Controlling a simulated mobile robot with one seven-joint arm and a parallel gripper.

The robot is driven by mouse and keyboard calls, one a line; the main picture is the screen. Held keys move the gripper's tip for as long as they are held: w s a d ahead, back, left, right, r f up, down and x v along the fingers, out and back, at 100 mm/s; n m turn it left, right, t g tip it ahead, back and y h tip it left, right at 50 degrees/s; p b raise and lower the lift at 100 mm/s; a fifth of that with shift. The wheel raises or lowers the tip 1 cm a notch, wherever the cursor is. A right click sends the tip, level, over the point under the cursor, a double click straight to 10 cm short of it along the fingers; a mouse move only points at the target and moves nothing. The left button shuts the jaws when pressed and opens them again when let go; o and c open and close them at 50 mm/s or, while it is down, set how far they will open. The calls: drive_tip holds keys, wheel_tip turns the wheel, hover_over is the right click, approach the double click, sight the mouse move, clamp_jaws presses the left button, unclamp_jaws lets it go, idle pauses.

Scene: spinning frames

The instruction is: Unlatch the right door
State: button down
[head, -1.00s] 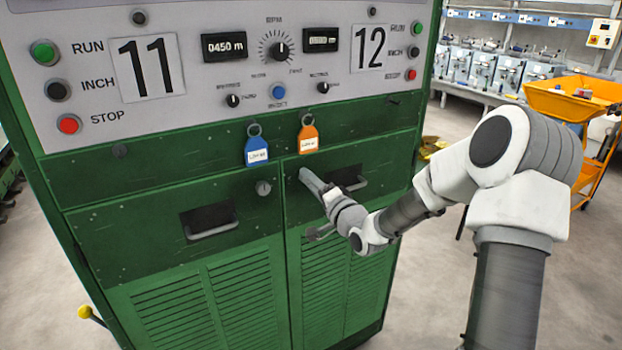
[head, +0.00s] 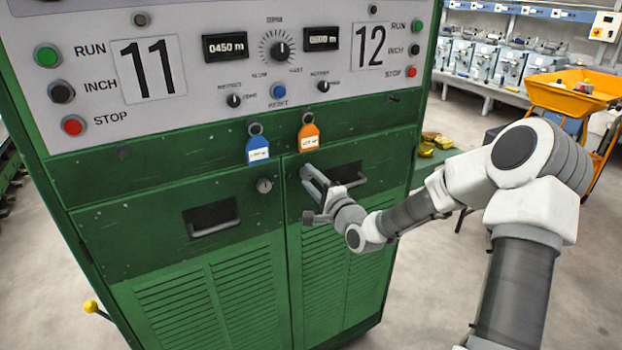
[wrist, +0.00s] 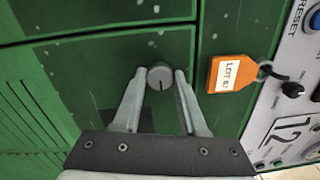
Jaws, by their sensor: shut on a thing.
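The right door (head: 335,260) of the green cabinet looks closed, level with the left door. Its latch is a round grey knob (wrist: 160,75) with a dark slot, seen in the wrist view near the door's corner. The slot runs roughly up and down in that picture. My gripper (head: 306,174) is at the upper left corner of the right door and hides the latch in the head view. In the wrist view the fingertips of my gripper (wrist: 160,78) are on either side of the knob, shut on it.
The right door's recessed handle (head: 357,181) is close to my gripper. An orange tag (head: 308,135) and a blue tag (head: 257,147) hang just above. The left door has its own round latch (head: 264,186). A yellow cart (head: 570,95) stands behind my arm at the right.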

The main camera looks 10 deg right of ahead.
drive_tip(key=shift+c, duration=2.3)
unclamp_jaws()
drive_tip(key=shift+s, duration=0.1)
drive_tip(key=v, duration=1.7)
drive_tip(key=shift+b, duration=0.3)
drive_tip(key=shift+s, duration=0.1)
